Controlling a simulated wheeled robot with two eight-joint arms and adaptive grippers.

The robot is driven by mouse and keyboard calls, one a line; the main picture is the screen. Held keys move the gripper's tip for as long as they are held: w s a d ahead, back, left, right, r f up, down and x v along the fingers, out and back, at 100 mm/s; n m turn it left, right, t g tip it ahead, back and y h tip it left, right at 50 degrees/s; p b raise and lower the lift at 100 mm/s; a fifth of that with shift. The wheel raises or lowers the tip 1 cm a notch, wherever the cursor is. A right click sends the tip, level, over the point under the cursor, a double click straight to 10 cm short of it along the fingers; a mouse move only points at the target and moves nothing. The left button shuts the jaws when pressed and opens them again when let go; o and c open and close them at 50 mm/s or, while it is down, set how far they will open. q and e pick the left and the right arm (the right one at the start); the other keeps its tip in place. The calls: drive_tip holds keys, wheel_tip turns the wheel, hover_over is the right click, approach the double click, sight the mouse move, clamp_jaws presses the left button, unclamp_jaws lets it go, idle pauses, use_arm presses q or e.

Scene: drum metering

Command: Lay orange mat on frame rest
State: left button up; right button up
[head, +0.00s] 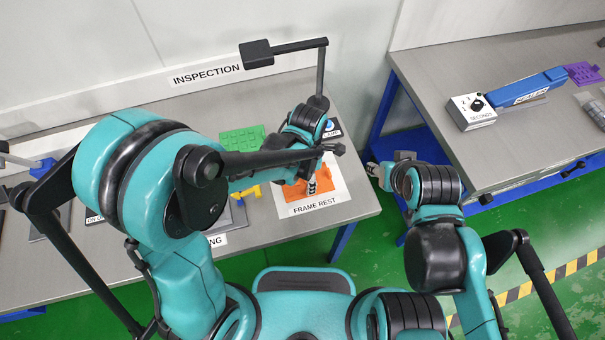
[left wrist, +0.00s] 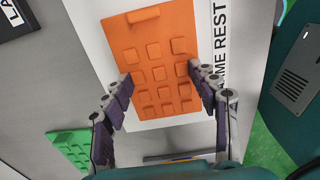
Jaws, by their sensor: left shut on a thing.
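The orange mat (left wrist: 158,52), with raised square pads, is between the fingers of my left gripper (left wrist: 160,78), which is shut on its sides. In the left wrist view the mat is over the white frame rest sheet (left wrist: 98,45), with its printed label to the right. In the head view a part of the orange mat (head: 295,190) shows on or just above the frame rest (head: 340,190); I cannot tell whether it touches. My left gripper and arm hide the rest of it. My right gripper (head: 376,172) is off the table's right edge, with its fingers unclear.
A green mat (head: 243,140) lies behind on the same table, and a yellow piece (head: 247,192) lies left of the frame rest. A black lamp arm (head: 300,46) stands at the back. A second table with a sealer (head: 530,88) is on the right.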

use_arm(q)
drive_tip(key=shift+s+d+r, duration=0.1)
drive_tip(key=shift+s+d, duration=0.05)
drive_tip(key=shift+d, duration=0.15)
drive_tip(key=o, duration=1.6)
drive_tip(key=shift+a+f, duration=0.1)
drive_tip(key=shift+f, duration=0.1)
drive_tip(key=shift+o, duration=0.8)
drive_tip(key=shift+a, duration=0.1)
use_arm(e)
drive_tip(key=shift+s+d+f, duration=0.1)
drive_tip(key=shift+d, duration=0.1)
